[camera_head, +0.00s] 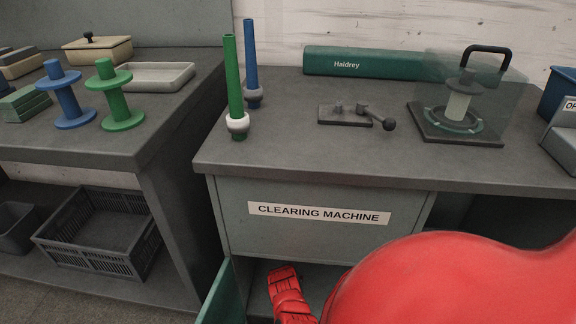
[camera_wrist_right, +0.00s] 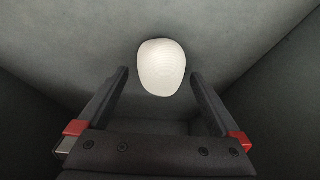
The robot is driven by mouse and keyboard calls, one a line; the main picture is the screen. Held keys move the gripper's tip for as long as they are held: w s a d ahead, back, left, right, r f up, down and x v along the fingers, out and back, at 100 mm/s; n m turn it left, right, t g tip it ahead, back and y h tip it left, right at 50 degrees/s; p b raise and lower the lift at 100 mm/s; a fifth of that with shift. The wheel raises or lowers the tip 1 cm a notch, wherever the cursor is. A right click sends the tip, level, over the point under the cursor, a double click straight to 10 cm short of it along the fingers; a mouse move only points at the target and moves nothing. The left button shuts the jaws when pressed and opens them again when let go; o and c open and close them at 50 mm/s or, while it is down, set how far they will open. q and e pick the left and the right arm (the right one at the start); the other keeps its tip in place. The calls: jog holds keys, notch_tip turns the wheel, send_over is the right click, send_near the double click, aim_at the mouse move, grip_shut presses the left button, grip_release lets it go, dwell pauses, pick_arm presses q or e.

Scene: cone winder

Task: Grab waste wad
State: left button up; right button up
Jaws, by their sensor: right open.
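The white, rounded waste wad (camera_wrist_right: 162,67) shows in the right wrist view, lying on a grey surface inside a dark compartment. My right gripper (camera_wrist_right: 158,78) is open, with one dark finger on each side of the wad and a gap visible on both sides. In the head view my red right arm reaches low at the front of the cabinet labelled "CLEARING MACHINE" (camera_head: 319,213). The right fingers and the wad are hidden there. My left gripper is not in view.
An open green door (camera_head: 223,297) stands at the cabinet's lower left. Dark compartment walls flank my right gripper. Above, the bench top (camera_head: 290,148) holds green and blue spindles, a small lever fixture (camera_head: 347,115) and a clear-guarded unit (camera_head: 460,108). A black crate (camera_head: 100,232) sits on the left shelf.

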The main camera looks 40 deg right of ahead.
jog(key=shift+w+d+f, duration=0.2)
jog(key=shift+d+f, duration=0.05)
jog(key=shift+f, duration=0.15)
jog(key=shift+c, duration=0.3)
jog(key=c, duration=1.3)
jog(key=shift+r, duration=0.1)
